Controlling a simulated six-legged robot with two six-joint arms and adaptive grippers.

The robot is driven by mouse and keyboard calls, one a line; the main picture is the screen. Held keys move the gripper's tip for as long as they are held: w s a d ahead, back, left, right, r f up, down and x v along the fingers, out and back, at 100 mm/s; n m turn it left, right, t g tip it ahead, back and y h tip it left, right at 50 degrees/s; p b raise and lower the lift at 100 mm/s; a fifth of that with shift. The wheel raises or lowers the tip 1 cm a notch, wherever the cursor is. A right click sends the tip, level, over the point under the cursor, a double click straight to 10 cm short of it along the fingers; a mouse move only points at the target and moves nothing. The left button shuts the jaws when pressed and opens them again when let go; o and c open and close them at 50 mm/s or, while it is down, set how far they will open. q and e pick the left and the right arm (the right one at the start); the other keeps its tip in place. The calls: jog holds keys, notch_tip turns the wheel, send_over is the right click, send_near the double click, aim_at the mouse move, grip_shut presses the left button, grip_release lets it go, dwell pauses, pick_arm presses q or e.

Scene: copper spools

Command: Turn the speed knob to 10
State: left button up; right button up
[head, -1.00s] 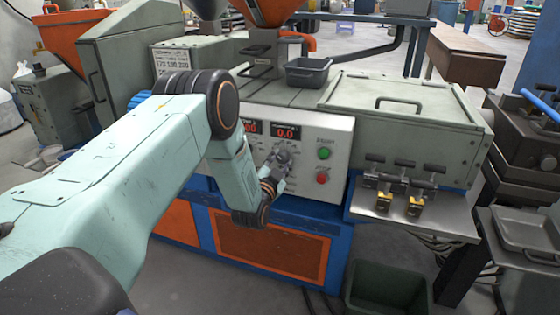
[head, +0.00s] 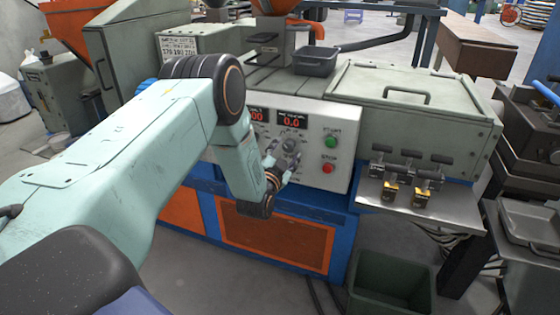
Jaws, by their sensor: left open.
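The speed knob (head: 290,145) is a small grey dial on the light control panel (head: 342,122), below a red display (head: 292,122) that reads 0.0. My left arm reaches in from the left. Its gripper (head: 283,158) is at the panel, just below and left of the knob. The jaws are open, with the fingers pointing up toward the knob. I cannot tell whether a finger touches it. My right gripper is not in view.
A green button (head: 331,143) and a red button (head: 328,168) sit right of the knob. A metal shelf with brass-coloured fittings (head: 421,196) juts out further right. A dark tray (head: 316,61) sits on the machine. A green bin (head: 391,283) stands on the floor below.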

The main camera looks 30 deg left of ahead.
pick_arm(q)
jog(key=v, duration=1.1)
jog(key=shift+s, duration=0.2)
jog(key=s+d+f+n+g+h, duration=0.2)
jog(key=s+d+f+g, duration=0.2)
jog(key=s+f, duration=0.3)
jog(key=s+d+f+n+g+h, duration=0.25)
jog(key=s+d+f+g, duration=0.2)
jog(key=f, duration=0.35)
jog(key=s+d+f+g, duration=0.1)
jog(key=s+d+g, duration=0.1)
jog(key=s, duration=0.6)
jog(key=s+d+f+g, duration=0.2)
jog(key=s+g, duration=0.2)
jog(key=s, duration=0.4)
jog(key=s+d+f+g, duration=0.1)
jog(key=s+d+g, duration=0.1)
jog(key=s, duration=0.7)
jog(key=shift+d+f+g, duration=0.2)
jog(key=shift+d+g, duration=0.2)
jog(key=shift+g, duration=0.15)
